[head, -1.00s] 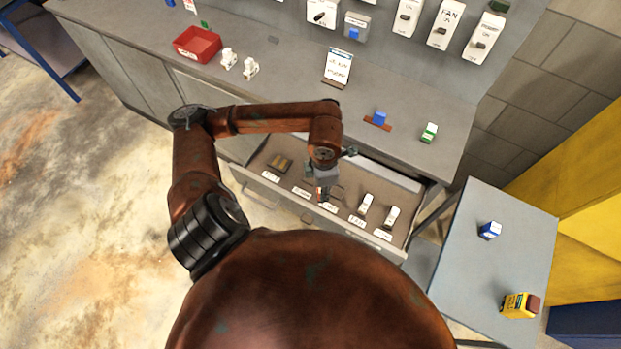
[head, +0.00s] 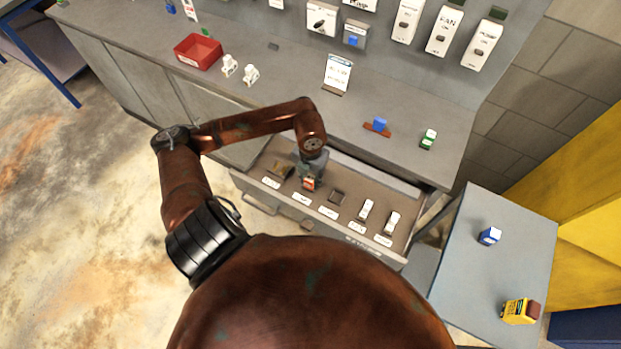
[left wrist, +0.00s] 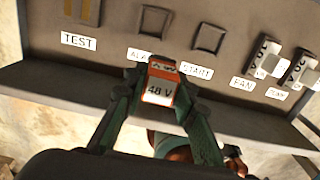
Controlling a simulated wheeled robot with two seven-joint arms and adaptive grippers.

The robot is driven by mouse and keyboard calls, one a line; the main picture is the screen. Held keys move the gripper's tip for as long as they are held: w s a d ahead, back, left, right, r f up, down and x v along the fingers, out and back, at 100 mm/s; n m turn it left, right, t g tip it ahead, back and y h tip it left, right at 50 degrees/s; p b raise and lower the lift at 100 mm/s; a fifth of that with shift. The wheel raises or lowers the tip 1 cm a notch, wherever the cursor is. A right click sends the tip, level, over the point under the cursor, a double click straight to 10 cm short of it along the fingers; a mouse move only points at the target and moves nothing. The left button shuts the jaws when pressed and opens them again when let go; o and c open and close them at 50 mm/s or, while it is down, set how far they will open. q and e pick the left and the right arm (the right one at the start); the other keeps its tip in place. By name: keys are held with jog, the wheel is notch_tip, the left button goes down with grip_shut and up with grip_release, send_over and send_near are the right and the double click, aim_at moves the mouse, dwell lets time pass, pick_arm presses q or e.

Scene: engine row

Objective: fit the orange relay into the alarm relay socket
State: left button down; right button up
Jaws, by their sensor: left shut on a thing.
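The orange relay (left wrist: 158,90), with a white "48 V" face, is between the fingers of my left gripper (left wrist: 158,98). In the head view the relay (head: 309,183) shows small and orange below the left gripper (head: 311,172), over the open drawer. The alarm relay socket (left wrist: 152,20) is a dark square frame, empty, just beyond the relay in the left wrist view. Its label (left wrist: 141,55) is partly covered by the relay. In the head view the gripper hides this socket. The relay appears apart from the socket; its height above the drawer is hard to tell. My right gripper is not in view.
The drawer (head: 250,192) also holds an empty START socket (left wrist: 210,38), a TEST place (left wrist: 82,10), and white relays at FAN (left wrist: 264,57) and PUMP (left wrist: 300,70). The counter edge overhangs behind. A side table (head: 480,275) stands at the right.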

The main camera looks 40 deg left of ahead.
pick_arm(q)
jog(key=w+a+f, duration=0.1)
jog(key=f, duration=0.1)
jog(key=w+a+f, duration=0.1)
jog(key=f, duration=0.1)
jog(key=w+a+f, duration=0.1)
jog(key=w+f, duration=0.1)
jog(key=shift+a, duration=0.2)
jog(key=shift+a+f, duration=0.1)
jog(key=shift+f, duration=1.5)
jog(key=shift+f+b, duration=0.1)
jog(key=shift+b, duration=0.2)
jog(key=c, duration=1.6)
grip_release()
jog(key=shift+r, duration=0.2)
notch_tip(320, 180, up, 12)
jog(key=shift+f, duration=0.1)
